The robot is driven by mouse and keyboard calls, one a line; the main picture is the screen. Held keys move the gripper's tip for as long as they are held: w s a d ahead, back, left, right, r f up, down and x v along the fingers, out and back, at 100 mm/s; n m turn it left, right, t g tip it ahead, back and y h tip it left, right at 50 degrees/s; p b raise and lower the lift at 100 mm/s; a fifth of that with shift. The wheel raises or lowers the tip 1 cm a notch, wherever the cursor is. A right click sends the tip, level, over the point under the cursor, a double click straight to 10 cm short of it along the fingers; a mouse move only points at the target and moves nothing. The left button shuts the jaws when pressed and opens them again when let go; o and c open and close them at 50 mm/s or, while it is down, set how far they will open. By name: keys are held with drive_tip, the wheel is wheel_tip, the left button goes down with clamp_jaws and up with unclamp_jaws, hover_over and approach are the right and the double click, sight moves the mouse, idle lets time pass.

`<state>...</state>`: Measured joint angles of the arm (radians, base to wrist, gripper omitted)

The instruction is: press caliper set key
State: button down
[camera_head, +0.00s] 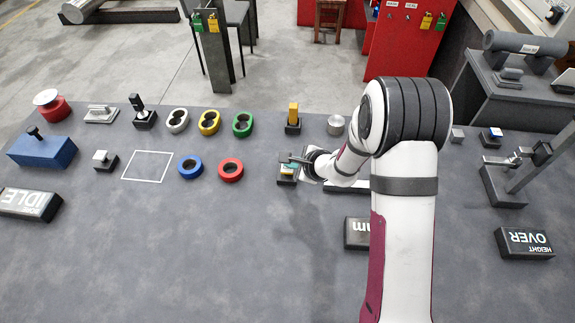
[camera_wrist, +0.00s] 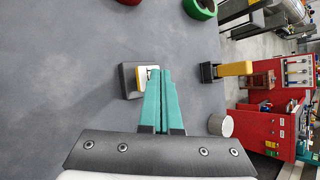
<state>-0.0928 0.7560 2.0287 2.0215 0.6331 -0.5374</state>
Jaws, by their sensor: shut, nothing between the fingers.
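A small dark block (camera_head: 287,181) sits on the grey table just left of my arm and looks like the caliper set key. In the wrist view it is a dark box (camera_wrist: 127,82) with a pale, yellow-edged top. My gripper (camera_head: 290,164) is over or right beside this block. In the wrist view the teal fingers of my gripper (camera_wrist: 160,73) are together, empty, and overlap the block's right side. The fingers hide part of the key top. I cannot tell whether they touch it.
A yellow-topped post on a black base (camera_head: 293,115) and a grey cylinder (camera_head: 336,125) stand behind. Red (camera_head: 230,170) and blue (camera_head: 190,167) rings lie to the left. A display reading "mm" (camera_head: 357,233) is partly behind my arm.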

sight(291, 170)
drive_tip(key=shift+f, duration=0.2)
drive_tip(key=shift+r, duration=0.1)
idle(0.4)
drive_tip(key=shift+r, duration=0.85)
drive_tip(key=shift+r, duration=2.5)
drive_tip(key=shift+r, duration=0.1)
